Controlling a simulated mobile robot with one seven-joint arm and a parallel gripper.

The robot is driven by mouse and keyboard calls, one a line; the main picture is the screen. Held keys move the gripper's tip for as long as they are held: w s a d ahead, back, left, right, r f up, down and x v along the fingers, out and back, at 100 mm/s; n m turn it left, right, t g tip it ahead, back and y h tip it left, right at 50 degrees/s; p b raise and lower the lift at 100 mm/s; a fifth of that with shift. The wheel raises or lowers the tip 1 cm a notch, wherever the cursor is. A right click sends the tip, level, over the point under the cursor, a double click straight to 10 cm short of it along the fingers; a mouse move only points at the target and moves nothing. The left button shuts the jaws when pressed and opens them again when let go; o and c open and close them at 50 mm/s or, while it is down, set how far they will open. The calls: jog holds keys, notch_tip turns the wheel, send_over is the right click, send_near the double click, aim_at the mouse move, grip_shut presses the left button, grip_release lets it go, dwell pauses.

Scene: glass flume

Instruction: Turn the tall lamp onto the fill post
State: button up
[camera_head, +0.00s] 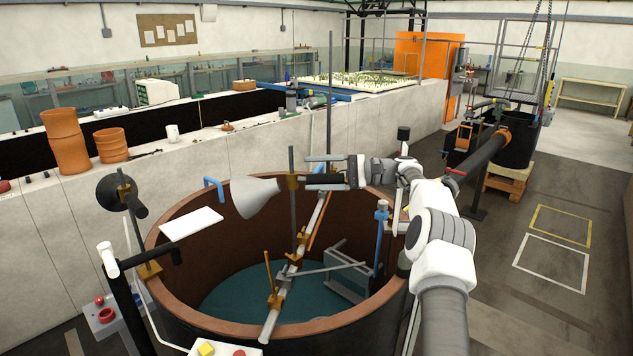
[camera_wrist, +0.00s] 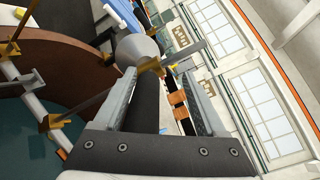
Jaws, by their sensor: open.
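The tall lamp (camera_head: 252,194) has a grey cone shade pointing left, a brass clamp on an upright rod and a dark rear handle. My gripper (camera_head: 314,173) is open around the handle, a finger on either side; I cannot tell whether either touches. My gripper also shows in the wrist view (camera_wrist: 158,72). A blue post with a grey top (camera_head: 380,238) stands at the tank's right side; I cannot tell whether it is the fill post.
The round brown tank (camera_head: 175,300) holds dark green water, with a clamped bar (camera_head: 283,285) across it. A black lamp (camera_head: 117,194) and a white plate (camera_head: 192,223) are at the left rim. Clay pots (camera_head: 66,142) stand on the wall behind. Open floor lies right.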

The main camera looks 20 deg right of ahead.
notch_tip(320, 180, up, 2)
jog(key=shift+r, duration=0.15)
jog(key=s+d+r+b, duration=0.1)
jog(key=s+d+r, duration=0.6)
jog(key=d, duration=0.2)
jog(key=shift+s, duration=0.2)
